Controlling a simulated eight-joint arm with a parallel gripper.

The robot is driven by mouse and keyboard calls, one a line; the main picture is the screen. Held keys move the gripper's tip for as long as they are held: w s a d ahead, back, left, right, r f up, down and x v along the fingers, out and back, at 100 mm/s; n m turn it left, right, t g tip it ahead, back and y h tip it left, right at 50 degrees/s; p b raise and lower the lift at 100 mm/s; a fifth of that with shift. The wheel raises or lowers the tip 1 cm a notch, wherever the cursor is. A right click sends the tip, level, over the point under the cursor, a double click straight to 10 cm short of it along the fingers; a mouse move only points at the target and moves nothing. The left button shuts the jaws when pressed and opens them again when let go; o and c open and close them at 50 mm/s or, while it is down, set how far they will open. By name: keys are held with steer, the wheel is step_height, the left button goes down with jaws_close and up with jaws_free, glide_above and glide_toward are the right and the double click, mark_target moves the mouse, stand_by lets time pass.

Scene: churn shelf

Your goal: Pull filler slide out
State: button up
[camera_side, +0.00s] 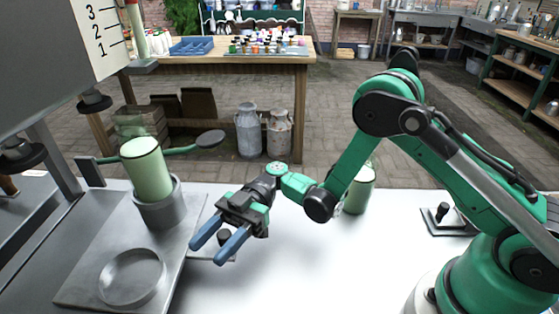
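My gripper (208,251) is open, its two blue fingers apart and pointing down and left over the white table. A dark knob (224,237) shows between the fingers in the picture. I cannot tell whether they touch it or are above it. A grey metal plate (95,292) lies to the left, with a cup-like holder (162,208) and a shallow round ring (132,277). A pale green cylinder (146,170) with a dark rim stands in the holder. I cannot tell which part is the filler slide.
A grey machine (45,60) with a numbered scale overhangs the upper left. Another green cylinder (359,189) stands behind my arm. A dark plate with a knob (442,214) lies at the right. The white table (320,275) is clear in the middle front.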

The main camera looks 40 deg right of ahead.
steer(key=shift+o, duration=0.4)
steer(key=shift+v, duration=2.85)
steer(key=shift+o, duration=0.2)
